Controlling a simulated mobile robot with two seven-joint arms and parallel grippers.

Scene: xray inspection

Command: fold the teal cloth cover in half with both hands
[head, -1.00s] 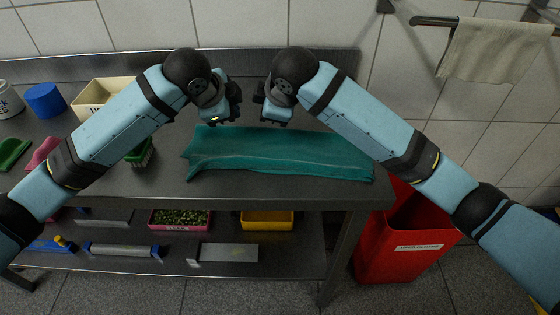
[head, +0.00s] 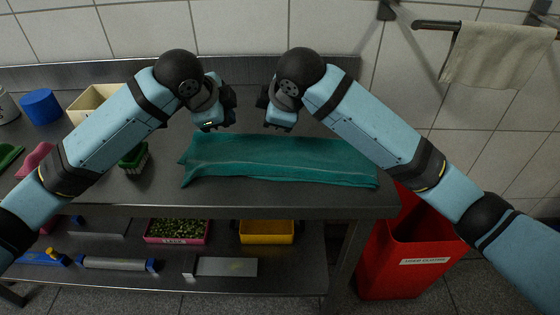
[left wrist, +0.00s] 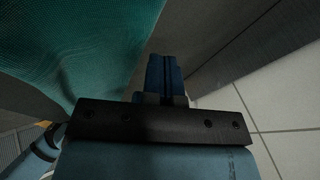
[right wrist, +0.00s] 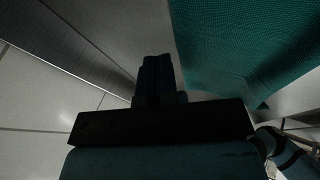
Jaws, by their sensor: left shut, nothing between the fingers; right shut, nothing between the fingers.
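The teal cloth cover (head: 280,160) lies as a long, narrow strip along the front part of the dark metal table, its right end close to the table's right edge. Its layers look stacked, with slight wrinkles at the left end. My left gripper (head: 212,126) is shut and empty, behind the cloth's left part. My right gripper (head: 278,126) is shut and empty, behind the cloth's middle. The cloth also shows beside the shut fingers in the left wrist view (left wrist: 80,45) and in the right wrist view (right wrist: 245,45). Neither gripper visibly touches it.
A green brush (head: 134,158), a cream bin (head: 92,101) and a blue cylinder (head: 41,106) stand on the table's left. A red bin (head: 405,255) stands on the floor at right. A lower shelf holds a pink tray (head: 178,231) and a yellow tray (head: 267,232).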

